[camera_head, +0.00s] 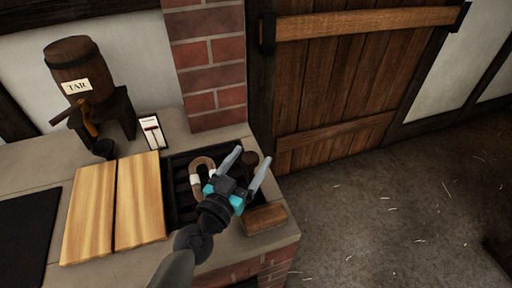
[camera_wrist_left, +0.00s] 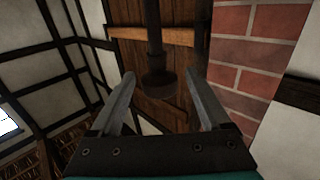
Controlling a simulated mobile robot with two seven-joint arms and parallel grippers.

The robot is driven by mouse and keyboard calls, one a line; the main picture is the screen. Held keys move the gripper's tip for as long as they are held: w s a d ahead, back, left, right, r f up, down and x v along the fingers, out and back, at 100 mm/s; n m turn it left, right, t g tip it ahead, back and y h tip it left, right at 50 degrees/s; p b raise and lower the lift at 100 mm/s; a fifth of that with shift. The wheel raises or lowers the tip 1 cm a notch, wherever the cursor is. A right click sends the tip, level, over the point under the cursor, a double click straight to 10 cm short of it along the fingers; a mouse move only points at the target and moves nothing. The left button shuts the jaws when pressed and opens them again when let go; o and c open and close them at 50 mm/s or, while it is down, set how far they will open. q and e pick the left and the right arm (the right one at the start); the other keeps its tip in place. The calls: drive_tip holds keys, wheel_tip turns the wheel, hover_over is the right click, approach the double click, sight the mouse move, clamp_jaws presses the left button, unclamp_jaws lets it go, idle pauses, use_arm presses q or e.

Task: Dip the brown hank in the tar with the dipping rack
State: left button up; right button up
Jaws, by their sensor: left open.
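The brown hank (camera_head: 202,164), a looped coil with paler bands, lies at the dark slatted rack (camera_head: 180,199) on the stone bench; my left gripper partly covers both. My left gripper (camera_head: 250,168) is open and empty above the rack's right side. A dark round knob (camera_head: 250,158) shows between its fingers. In the left wrist view a dark knob on a rod (camera_wrist_left: 157,82) appears between the open fingers (camera_wrist_left: 160,82), apart from both. The tar barrel (camera_head: 72,62) stands at the back left. I see no tar surface. My right gripper is out of view.
Two wooden boards (camera_head: 90,215) lie left of the rack. A small dark cup (camera_head: 104,148) is under the barrel's tap, and a card (camera_head: 151,132) stands nearby. A wooden block (camera_head: 265,218) lies at the bench's right edge. A brick pillar (camera_head: 208,60) rises behind.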

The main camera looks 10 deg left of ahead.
use_arm(q)
drive_tip(key=shift+x, duration=1.8)
clamp_jaws()
